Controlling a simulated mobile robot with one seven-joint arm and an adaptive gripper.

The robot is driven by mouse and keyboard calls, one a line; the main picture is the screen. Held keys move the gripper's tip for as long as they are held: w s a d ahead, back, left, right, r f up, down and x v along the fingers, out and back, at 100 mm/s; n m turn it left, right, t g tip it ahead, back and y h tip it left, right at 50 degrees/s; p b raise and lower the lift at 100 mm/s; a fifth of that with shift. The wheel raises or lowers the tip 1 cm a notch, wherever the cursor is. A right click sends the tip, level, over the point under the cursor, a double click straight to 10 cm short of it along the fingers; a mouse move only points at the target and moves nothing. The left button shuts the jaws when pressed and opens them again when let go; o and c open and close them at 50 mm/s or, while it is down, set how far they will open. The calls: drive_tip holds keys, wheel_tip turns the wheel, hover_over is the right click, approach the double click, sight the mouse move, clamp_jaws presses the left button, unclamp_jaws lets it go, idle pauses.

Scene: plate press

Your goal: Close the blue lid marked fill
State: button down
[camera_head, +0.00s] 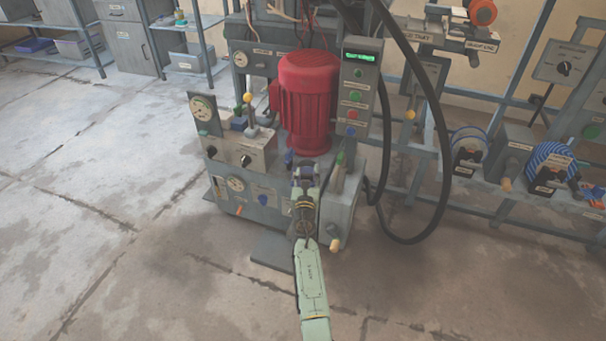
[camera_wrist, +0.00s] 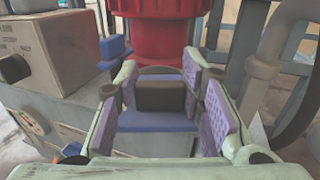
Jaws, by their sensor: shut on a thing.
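A flat blue piece (camera_wrist: 155,122), which looks like the blue lid, lies between the fingers of my gripper (camera_wrist: 158,85) in the wrist view. A dark block (camera_wrist: 160,97) stands out in front of it. My gripper is shut on the blue piece, with purple pads along its fingers. No "fill" marking is readable, and I cannot tell the lid's angle. In the head view my gripper (camera_head: 305,172) is at the top of the machine, just in front of the red motor (camera_head: 308,100). My gripper hides most of the lid there.
A small blue part (camera_wrist: 115,48) stands left of my fingers. A box with a black knob (camera_wrist: 15,68) is further left. The control panel (camera_head: 358,90) and a thick black hose (camera_head: 440,150) are to the right. Open floor (camera_head: 110,230) lies to the left.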

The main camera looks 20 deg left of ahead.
drive_tip(key=shift+w+d+n+g+y, duration=0.15)
drive_tip(key=shift+w+n+g+y, duration=0.15)
drive_tip(key=shift+n+y, duration=0.3)
drive_tip(key=c, duration=1)
unclamp_jaws()
drive_tip(key=shift+c, duration=0.2)
drive_tip(key=shift+s+m, duration=0.1)
drive_tip(key=shift+m, duration=0.2)
